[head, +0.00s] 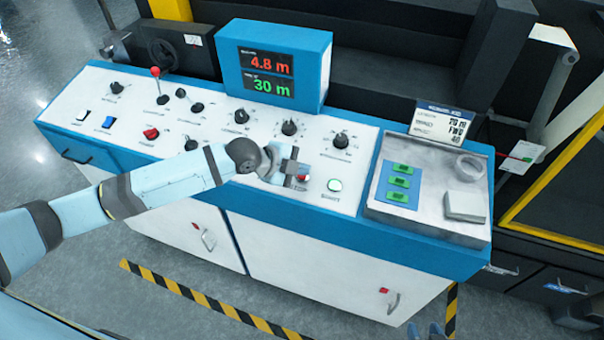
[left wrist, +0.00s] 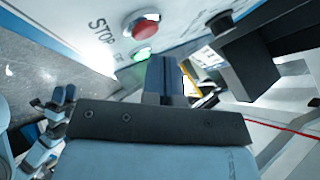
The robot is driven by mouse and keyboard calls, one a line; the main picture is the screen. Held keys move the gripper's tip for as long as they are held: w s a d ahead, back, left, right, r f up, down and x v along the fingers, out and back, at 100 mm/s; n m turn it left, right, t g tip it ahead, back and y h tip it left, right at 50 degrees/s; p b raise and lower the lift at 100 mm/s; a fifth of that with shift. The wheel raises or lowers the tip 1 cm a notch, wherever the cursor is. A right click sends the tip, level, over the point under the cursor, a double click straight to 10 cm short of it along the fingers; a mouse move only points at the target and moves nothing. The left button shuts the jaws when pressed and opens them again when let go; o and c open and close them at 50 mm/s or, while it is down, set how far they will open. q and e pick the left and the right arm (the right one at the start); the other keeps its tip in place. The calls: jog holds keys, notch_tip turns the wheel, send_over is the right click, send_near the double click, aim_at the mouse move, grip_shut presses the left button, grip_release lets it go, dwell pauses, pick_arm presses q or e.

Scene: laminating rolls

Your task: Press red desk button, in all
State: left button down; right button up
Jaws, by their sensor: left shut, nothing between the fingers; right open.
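The red desk button (head: 303,178) is on the white sloped panel, above the STOP label and left of a lit green button (head: 334,185). In the left wrist view the red button (left wrist: 145,29) shows as a red dome in a pale ring beside the word STOP. The shut fingers (left wrist: 164,72) point toward the panel just beside it; I cannot tell whether they touch it.
A blue display box (head: 273,65) stands behind. A metal tray (head: 405,215) with green pieces is to the right.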

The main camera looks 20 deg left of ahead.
pick_arm(q)
jog(key=shift+f, duration=0.4)
jog(key=shift+w+f+b, duration=0.1)
jog(key=shift+f+b, duration=0.3)
jog(key=shift+b, duration=0.05)
dwell(0.6)
jog(key=shift+r, duration=0.1)
jog(key=shift+r+p, duration=0.7)
jog(key=shift+p, duration=0.1)
jog(key=r+p, duration=0.2)
jog(key=s+r+p, duration=0.1)
jog(key=r+p, duration=0.1)
jog(key=r, duration=0.1)
jog(key=shift+s, duration=0.1)
dwell(0.8)
